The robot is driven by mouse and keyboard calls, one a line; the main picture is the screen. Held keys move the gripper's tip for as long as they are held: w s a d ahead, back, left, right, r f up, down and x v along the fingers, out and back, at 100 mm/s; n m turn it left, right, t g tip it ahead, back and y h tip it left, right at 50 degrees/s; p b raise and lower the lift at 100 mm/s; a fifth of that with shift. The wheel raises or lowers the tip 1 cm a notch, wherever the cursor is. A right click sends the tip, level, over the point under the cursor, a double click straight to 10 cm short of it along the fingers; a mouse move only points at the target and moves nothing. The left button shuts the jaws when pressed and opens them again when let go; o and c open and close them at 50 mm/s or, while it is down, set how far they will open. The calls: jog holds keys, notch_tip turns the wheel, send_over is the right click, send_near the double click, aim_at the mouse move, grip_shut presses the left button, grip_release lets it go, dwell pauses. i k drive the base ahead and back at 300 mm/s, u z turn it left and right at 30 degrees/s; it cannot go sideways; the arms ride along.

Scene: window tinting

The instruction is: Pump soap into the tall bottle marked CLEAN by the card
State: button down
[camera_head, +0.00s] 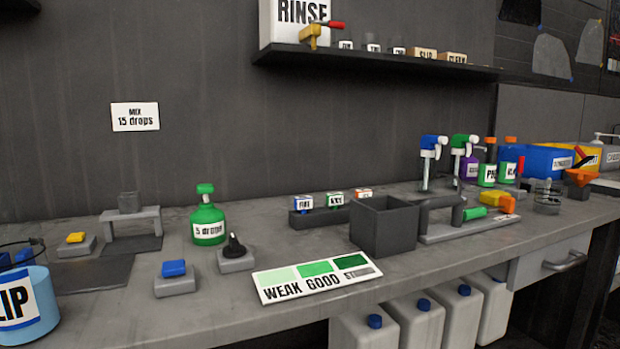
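The card on the wall (135,117) reads "MIX 15 drops". A green pump bottle (208,222) marked "5 drops" stands upright on the bench, its green pump head on top. I cannot make out a tall bottle marked CLEAN. A blue spray head (433,142) and a green spray head (465,141) stand on grey posts toward the right; no bottle is clearly seen under them. A light blue container (22,310), cut off at the left edge, shows the letters "LIP". My gripper is not in view.
A small grey cup (130,202) sits on a low grey stand (131,219). Yellow (76,237) and blue (174,268) buttons, a black knob (234,246), a "WEAK GOOD" colour chart (315,279) and an open dark box (384,226) occupy the bench (250,318). A shelf (375,62) overhangs it.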

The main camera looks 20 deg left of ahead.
aim_at(204, 189)
jog(key=z, duration=0.35)
jog(key=k, duration=1.2)
jog(key=u, duration=1.65)
jog(key=i, duration=0.5)
jog(key=u, duration=0.05)
